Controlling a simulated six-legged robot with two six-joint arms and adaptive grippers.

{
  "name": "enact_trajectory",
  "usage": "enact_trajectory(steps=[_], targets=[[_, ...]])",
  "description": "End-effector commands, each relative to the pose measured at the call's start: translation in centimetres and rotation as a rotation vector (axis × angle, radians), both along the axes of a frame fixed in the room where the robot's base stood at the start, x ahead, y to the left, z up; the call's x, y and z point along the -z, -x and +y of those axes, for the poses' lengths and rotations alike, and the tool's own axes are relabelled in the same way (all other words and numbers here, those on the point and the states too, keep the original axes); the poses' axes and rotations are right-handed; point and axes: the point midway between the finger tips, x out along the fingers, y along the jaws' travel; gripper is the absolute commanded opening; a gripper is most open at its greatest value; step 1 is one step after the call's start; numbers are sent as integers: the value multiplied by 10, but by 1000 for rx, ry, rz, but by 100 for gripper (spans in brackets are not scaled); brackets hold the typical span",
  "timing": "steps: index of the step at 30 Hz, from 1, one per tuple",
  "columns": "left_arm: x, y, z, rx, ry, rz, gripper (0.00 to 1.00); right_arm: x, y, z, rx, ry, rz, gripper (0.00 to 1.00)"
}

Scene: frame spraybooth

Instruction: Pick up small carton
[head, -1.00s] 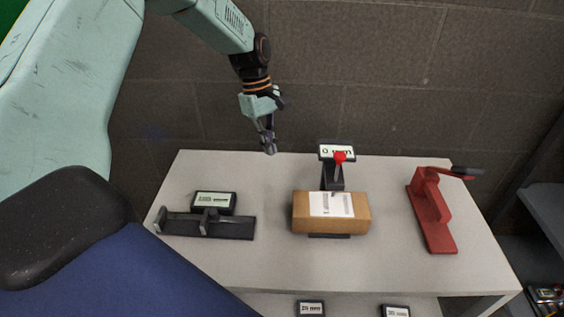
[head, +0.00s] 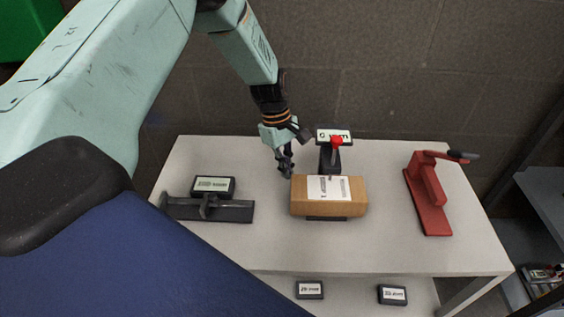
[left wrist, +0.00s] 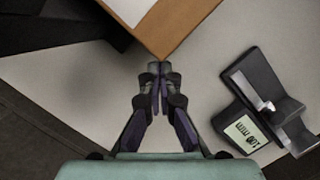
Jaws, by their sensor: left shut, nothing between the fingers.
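The small carton (head: 307,203) is a brown box with a white label on top. It sits on a dark stand on the white table, at the middle. In the left wrist view one corner of the carton (left wrist: 172,28) shows at the top. My left gripper (head: 286,172) is shut and empty, at the carton's back left corner in the head view. In the left wrist view its fingertips (left wrist: 160,72) come together just below that corner; I cannot tell whether they touch it. My right gripper is not in view.
A dark gauge with a red knob (head: 336,142) stands right behind the carton. A black fixture with a display (head: 212,186) is at the left of the white table (head: 270,245), a red clamp tool (head: 428,195) at the right. The table's front strip is clear.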

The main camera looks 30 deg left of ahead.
Motion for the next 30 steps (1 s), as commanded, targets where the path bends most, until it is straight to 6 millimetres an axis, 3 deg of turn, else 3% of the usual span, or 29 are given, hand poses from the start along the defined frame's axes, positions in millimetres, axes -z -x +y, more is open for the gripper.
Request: enact_trajectory(steps=[8,18,30], targets=[[0,0,-1,0,0,1,0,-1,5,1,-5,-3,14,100],[-1,9,-36,1,0,1,0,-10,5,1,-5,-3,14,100],[-6,8,-34,-1,1,-1,0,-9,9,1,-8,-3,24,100]])
